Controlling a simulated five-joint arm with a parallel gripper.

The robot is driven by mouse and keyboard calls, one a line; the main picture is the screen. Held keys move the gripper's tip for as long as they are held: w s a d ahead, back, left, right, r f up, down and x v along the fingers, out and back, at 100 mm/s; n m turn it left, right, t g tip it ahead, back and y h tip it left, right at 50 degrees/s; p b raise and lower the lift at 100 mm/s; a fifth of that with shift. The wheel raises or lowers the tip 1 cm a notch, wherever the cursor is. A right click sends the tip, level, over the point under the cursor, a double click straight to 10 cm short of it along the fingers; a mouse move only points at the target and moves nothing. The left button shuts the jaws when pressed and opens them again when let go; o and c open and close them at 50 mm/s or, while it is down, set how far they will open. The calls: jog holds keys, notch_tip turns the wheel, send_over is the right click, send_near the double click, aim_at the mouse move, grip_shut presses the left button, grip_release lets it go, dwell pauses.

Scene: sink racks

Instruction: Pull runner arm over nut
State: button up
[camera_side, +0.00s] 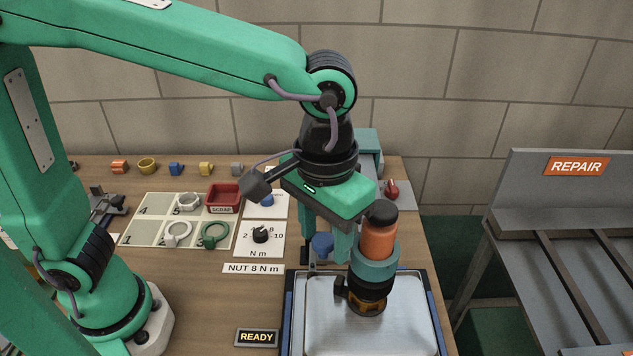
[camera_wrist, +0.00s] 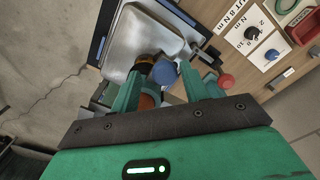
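The nut runner (camera_side: 378,240) is an upright tool with an orange body, teal collar and black and brass lower end, standing over the metal work tray (camera_side: 325,322). Part of its orange body shows in the wrist view (camera_wrist: 148,101). A blue round knob (camera_side: 322,244), which I take as the runner arm's handle, lies left of the runner. My gripper (camera_side: 326,243) points down with its fingers on either side of this knob. In the wrist view the knob (camera_wrist: 165,73) shows between the open fingertips, with slight gaps apparent. Contact is unclear. I cannot make out the nut.
Left of the tray are a torque dial (camera_side: 260,235), a "NUT 8 N m" label (camera_side: 253,268) and a READY display (camera_side: 257,337). A red scrap bin (camera_side: 223,197) and numbered mat stand behind. A grey repair rack (camera_side: 570,215) is at right. A red knob (camera_wrist: 226,80) is near one finger.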

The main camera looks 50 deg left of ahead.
jog(key=shift+a+r, duration=0.1)
dwell(0.3)
jog(key=shift+r, duration=3.8)
jog(key=s+a+f+t, duration=0.2)
jog(key=a+f, duration=0.1)
jog(key=a, duration=0.9)
jog(key=s+a+f+t, duration=0.2)
jog(key=a+f+t, duration=0.1)
jog(key=a, duration=0.9)
jog(key=shift+f+t, duration=0.3)
